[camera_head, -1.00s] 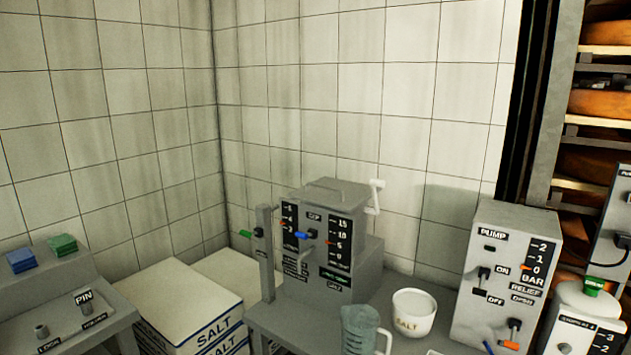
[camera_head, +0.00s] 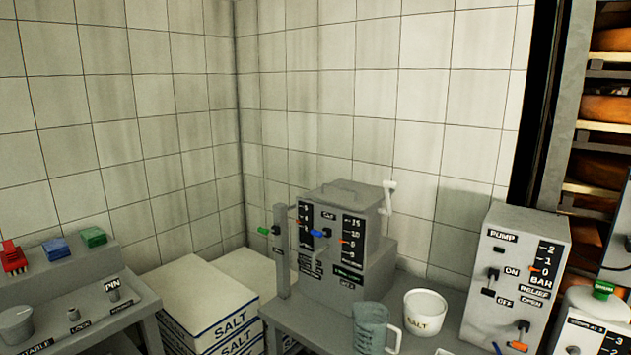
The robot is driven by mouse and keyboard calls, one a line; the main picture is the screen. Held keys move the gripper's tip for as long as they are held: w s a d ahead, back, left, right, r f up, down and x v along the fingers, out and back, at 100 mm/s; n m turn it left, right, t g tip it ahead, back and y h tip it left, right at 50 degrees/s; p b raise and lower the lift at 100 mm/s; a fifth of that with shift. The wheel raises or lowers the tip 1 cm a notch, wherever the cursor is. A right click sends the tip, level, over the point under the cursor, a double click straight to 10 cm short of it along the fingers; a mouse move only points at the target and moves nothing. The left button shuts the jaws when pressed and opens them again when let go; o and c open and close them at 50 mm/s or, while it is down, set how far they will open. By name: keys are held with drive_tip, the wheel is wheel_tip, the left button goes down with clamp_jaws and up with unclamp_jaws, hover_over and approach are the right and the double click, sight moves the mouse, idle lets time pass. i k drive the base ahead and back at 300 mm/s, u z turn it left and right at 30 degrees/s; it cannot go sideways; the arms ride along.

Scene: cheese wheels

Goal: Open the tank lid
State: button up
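A grey box-shaped tank (camera_head: 345,240) stands on a grey table near the tiled corner. Its lid (camera_head: 345,194), with a low handle on top, lies flat and closed. A white crank (camera_head: 388,196) sticks up at the tank's right side. The front carries black scales with red pointers, a blue-tipped lever (camera_head: 319,233) and small labels. A grey post with a green-tipped valve handle (camera_head: 264,230) stands at its left. My gripper is not in view.
A measuring jug (camera_head: 369,328) and a white SALT tub (camera_head: 424,312) stand in front of the tank. A PUMP box (camera_head: 513,275) is to the right. SALT boxes (camera_head: 200,305) and a bench with coloured blocks (camera_head: 58,249) are left. Cheese shelves (camera_head: 600,130) stand far right.

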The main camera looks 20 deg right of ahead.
sight(350, 195)
drive_tip(key=i, duration=1.1)
drive_tip(key=u, duration=4.95)
drive_tip(key=i, duration=0.15)
drive_tip(key=z, duration=2.8)
drive_tip(key=i, duration=0.4)
drive_tip(key=z, duration=0.05)
